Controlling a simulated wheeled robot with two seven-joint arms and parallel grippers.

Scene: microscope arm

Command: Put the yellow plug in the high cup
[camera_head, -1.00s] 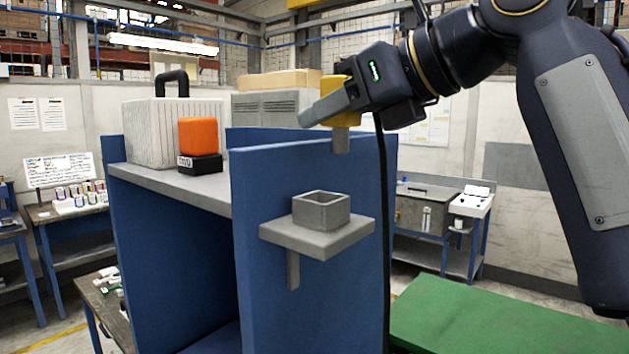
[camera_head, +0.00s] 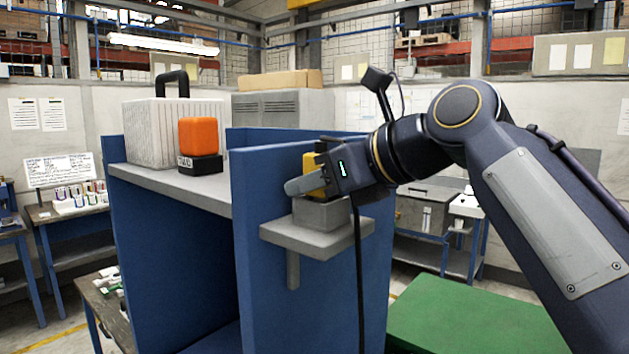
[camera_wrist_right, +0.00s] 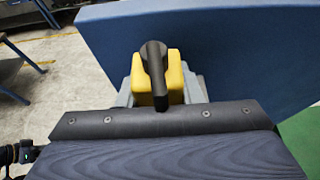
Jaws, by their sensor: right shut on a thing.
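The yellow plug (camera_head: 314,176) is between the fingers of my right gripper (camera_head: 308,184), which is shut on it. The high cup (camera_head: 322,214) is a grey square holder on a small shelf fixed to the blue panel. The plug is right at the cup's top, and its lower grey stem is hidden, seemingly inside the cup; how deep I cannot tell. In the right wrist view the yellow plug (camera_wrist_right: 176,80) shows behind a dark finger, with grey parts around it. My left gripper is not in view.
The blue panel (camera_head: 270,275) stands right behind the cup. An orange block on a black base (camera_head: 198,142) and a white ribbed case (camera_head: 150,130) sit on the grey shelf to the left. A green surface (camera_head: 470,320) lies low at right.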

